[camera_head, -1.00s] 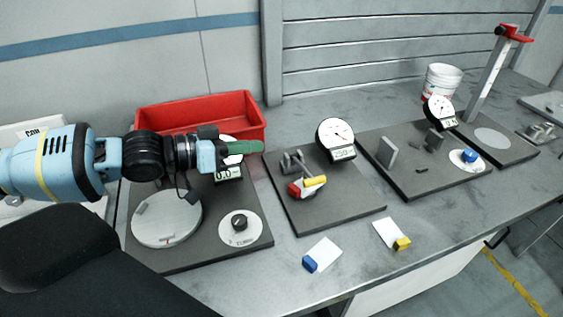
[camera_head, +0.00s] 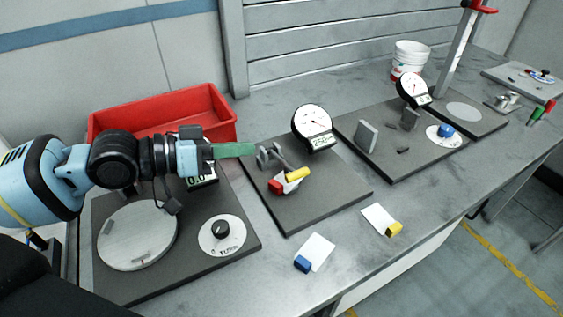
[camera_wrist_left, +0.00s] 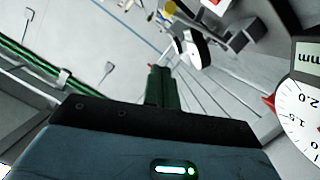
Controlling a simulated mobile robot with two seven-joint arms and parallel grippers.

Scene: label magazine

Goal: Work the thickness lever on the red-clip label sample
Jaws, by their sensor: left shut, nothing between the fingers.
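The thickness gauge stands on a dark plate (camera_head: 335,200), with a round dial (camera_head: 311,117) and a small display below it. Its yellow-tipped lever (camera_head: 298,174) slopes forward from the gauge. The red clip (camera_head: 276,187) sits just below the lever, with a bit of white label (camera_head: 291,186) beside it. My left gripper (camera_head: 253,149) has green fingers, shut and empty, pointing right near the gauge's grey back part (camera_head: 268,154); I cannot tell whether they touch. The fingers also show in the left wrist view (camera_wrist_left: 160,72). My right gripper is not in view.
A red bin (camera_head: 165,120) stands behind my left arm. A plate with a round disc (camera_head: 138,236) and a black knob (camera_head: 220,230) lies below it. Blue-clip (camera_head: 303,264) and yellow-clip (camera_head: 394,229) samples lie in front. Another dial gauge (camera_head: 413,88) stands to the right.

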